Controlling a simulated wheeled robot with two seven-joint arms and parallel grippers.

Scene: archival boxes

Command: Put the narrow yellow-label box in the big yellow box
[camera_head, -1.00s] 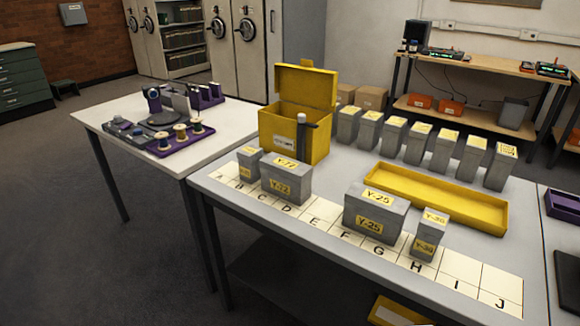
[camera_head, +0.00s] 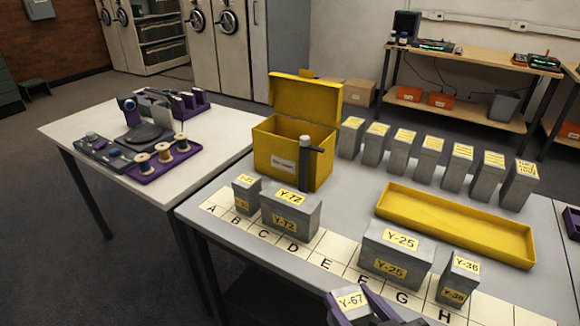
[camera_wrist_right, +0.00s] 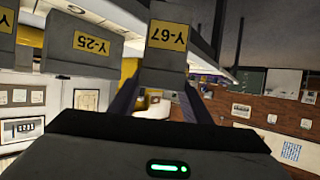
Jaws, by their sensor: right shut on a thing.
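My right gripper (camera_head: 352,300) is at the bottom edge of the head view, with purple fingers shut on a narrow grey box marked Y-67 (camera_head: 350,301). In the right wrist view the same box (camera_wrist_right: 166,38) sits between the fingers of the gripper (camera_wrist_right: 160,88). It is held in front of the table's near edge. The big yellow box (camera_head: 290,150) stands on the table with its lid raised and a dark upright post at its front. Its floor is hidden. My left gripper is not in view.
Grey boxes Y-72 (camera_head: 290,214), Y-25 (camera_head: 394,255), Y-36 (camera_head: 458,280) and a small one (camera_head: 246,195) stand on the lettered strip. A yellow tray (camera_head: 455,225) lies behind them. Several grey boxes line the table's back. A white table (camera_head: 80,125) is at left.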

